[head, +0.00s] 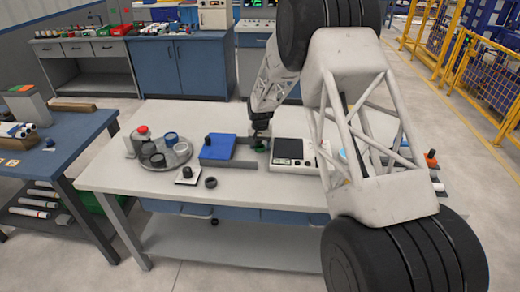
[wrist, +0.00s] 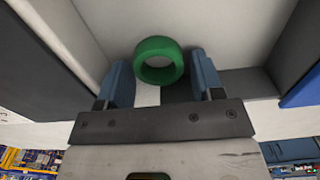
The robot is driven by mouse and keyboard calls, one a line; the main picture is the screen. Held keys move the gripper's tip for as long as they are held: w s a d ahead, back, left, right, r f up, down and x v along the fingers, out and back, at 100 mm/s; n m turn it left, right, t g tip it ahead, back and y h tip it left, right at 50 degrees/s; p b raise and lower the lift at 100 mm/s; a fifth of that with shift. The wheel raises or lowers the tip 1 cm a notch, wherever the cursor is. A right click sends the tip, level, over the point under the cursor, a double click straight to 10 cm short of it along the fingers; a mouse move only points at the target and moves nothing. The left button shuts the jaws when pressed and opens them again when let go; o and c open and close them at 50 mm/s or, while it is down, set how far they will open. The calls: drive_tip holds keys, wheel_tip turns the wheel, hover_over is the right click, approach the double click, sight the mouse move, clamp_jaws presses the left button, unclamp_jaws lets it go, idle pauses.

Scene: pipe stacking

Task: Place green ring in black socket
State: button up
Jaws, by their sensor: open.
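The green ring (wrist: 160,46) shows in the wrist view, between and slightly beyond the two blue-grey fingers of my gripper (wrist: 158,62). The fingers are spread, with gaps at both sides of the ring. In the head view the green ring (head: 261,149) is a small dark green patch on the table beside the blue box. My gripper (head: 260,133) is just above it, and the fingertips are hard to make out. A black ring-shaped piece (head: 211,183) lies near the table's front edge. It may be the black socket, but I cannot tell for certain.
A blue box (head: 217,147) stands left of my gripper and a white device with a dark screen (head: 287,149) stands right, leaving a narrow gap. A round grey tray (head: 178,158) holds several cups.

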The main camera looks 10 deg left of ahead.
drive_tip(key=shift+c, duration=0.2)
idle(0.3)
drive_tip(key=c, duration=0.7)
drive_tip(key=shift+r, duration=0.1)
wheel_tip(320, 180, up, 10)
idle(0.3)
drive_tip(key=shift+w+d, duration=0.1)
idle(0.5)
drive_tip(key=w+d+f, duration=0.1)
drive_tip(key=w+d, duration=0.5)
drive_tip(key=d, duration=0.3)
drive_tip(key=w+d+f, duration=0.2)
drive_tip(key=w+d, duration=0.3)
drive_tip(key=d, duration=0.4)
drive_tip(key=w+d+f, duration=0.1)
drive_tip(key=w+d, duration=0.5)
drive_tip(key=d, duration=0.4)
drive_tip(key=shift+w+f, duration=0.3)
drive_tip(key=shift+w, duration=0.05)
